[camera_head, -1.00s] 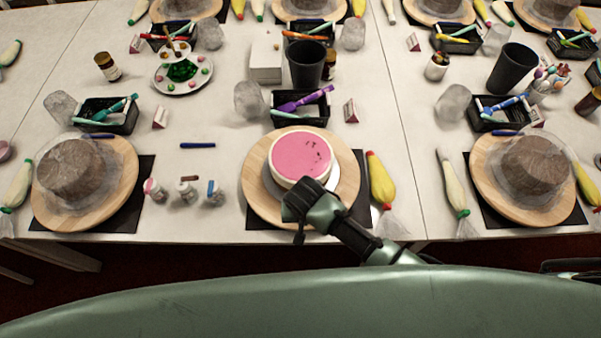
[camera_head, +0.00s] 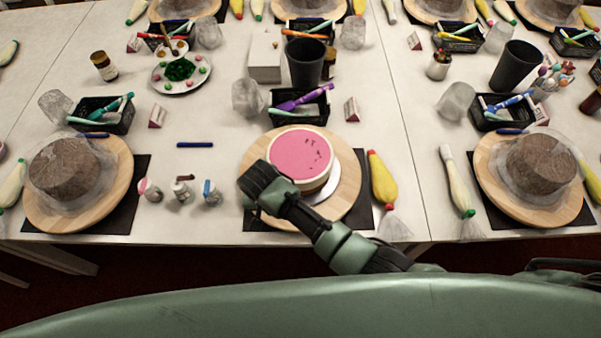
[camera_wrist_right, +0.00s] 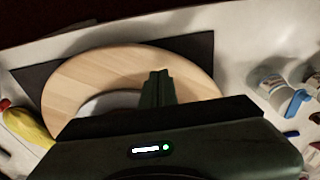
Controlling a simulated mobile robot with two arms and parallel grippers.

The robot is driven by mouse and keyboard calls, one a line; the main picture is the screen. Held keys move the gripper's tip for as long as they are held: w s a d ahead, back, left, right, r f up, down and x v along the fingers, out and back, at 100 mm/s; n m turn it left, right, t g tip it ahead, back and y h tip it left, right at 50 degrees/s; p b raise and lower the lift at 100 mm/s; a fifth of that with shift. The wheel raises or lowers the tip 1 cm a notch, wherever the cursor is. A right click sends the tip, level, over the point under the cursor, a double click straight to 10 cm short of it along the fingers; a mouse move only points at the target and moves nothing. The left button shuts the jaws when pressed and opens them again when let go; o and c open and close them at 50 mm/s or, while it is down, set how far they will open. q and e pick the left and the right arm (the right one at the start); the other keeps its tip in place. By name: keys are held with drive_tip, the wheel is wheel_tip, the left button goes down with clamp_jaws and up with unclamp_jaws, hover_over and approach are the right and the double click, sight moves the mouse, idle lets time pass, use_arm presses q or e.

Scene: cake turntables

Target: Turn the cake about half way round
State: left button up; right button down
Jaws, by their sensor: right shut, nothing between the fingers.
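The cake (camera_head: 301,155) has a pink top with small dark marks and stands on a white board (camera_head: 325,192) on a round wooden turntable (camera_head: 344,193). My right gripper (camera_head: 251,184) is over the left front part of the turntable, left of the cake. It is shut and empty; its fingers (camera_wrist_right: 157,86) show closed together over the wood in the right wrist view. Whether the fingertips touch the wood or the cake, I cannot tell. The turntable also shows in the right wrist view (camera_wrist_right: 90,75), where the cake is hidden behind the gripper body. My left gripper is not in view.
A yellow piping bag (camera_head: 382,180) lies right of the turntable. Several small jars (camera_head: 181,190) stand to its left. A black tray (camera_head: 299,107) of tools and a black cup (camera_head: 305,62) stand behind. A blue pen (camera_head: 195,145) lies on the table.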

drive_tip(key=shift+w+a+r, duration=0.35)
drive_tip(key=shift+a, duration=0.3)
drive_tip(key=shift+f, duration=0.2)
drive_tip(key=shift+f+b, duration=0.75)
drive_tip(key=shift+f, duration=0.1)
drive_tip(key=shift+r, duration=0.15)
drive_tip(key=d+p, duration=0.1)
drive_tip(key=s+d+p, duration=0.1)
drive_tip(key=d+p, duration=0.1)
drive_tip(key=s+d+p, duration=0.1)
drive_tip(key=d+p, duration=0.1)
drive_tip(key=shift+s+d, duration=0.3)
drive_tip(key=shift+d, duration=0.1)
drive_tip(key=shift+f, duration=0.2)
